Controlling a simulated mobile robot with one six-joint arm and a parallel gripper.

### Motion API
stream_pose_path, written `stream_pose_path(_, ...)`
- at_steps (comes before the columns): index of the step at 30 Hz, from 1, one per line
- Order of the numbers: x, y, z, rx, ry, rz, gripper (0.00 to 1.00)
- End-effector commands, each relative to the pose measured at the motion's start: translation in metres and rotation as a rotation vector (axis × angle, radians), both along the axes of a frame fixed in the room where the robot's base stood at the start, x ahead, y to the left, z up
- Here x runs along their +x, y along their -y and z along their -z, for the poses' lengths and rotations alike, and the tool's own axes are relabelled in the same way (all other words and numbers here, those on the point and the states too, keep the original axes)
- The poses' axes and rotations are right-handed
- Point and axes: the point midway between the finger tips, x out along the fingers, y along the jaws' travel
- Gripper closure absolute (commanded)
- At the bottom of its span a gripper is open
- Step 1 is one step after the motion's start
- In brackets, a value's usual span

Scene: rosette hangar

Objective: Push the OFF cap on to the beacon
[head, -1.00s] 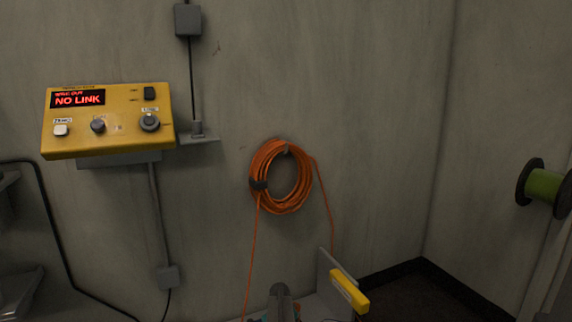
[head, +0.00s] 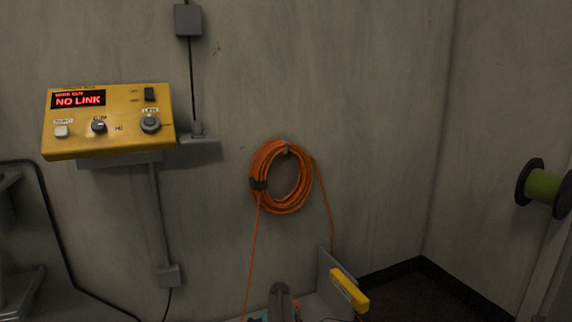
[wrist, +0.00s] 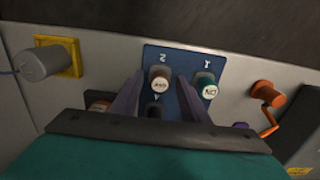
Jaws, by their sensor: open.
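In the wrist view, a blue panel (wrist: 222,65) carries upside-down numbers. A brown cap with a pale top (wrist: 160,79), apparently marked OFF, stands at position 2. A teal cap (wrist: 207,87) marked ON stands at position 1. My gripper (wrist: 159,82) is open, its two purple fingers on either side of the OFF cap; contact is unclear. Another brown cap is partly hidden behind the left finger.
An orange crank (wrist: 267,100) is right of the panel. In the head view, a yellow console (head: 112,140) reading NO LINK, a coiled orange cable (head: 266,190) and a green spool (head: 543,186) are on the walls. A yellow bar (head: 349,290) shows low down.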

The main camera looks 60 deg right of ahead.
Motion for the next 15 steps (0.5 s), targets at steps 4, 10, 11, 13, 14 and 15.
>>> stream_pose_path(4, -0.0001, 0.0000, 0.0003, 0.000, 0.000, 0.000, 0.59)
stream_pose_path(10, -0.0002, 0.0000, 0.0002, 0.000, 0.000, 0.000, 0.92)
stream_pose_path(11, -0.0003, 0.0000, 0.0002, 0.000, 0.000, 0.000, 0.97)
stream_pose_path(13, -0.0003, 0.0000, 0.0002, 0.000, 0.000, 0.000, 1.00)
stream_pose_path(14, -0.0003, 0.0000, 0.0002, 0.000, 0.000, 0.000, 1.00)
stream_pose_path(15, -0.0003, 0.0001, 0.0001, 0.000, 0.000, 0.000, 1.00)
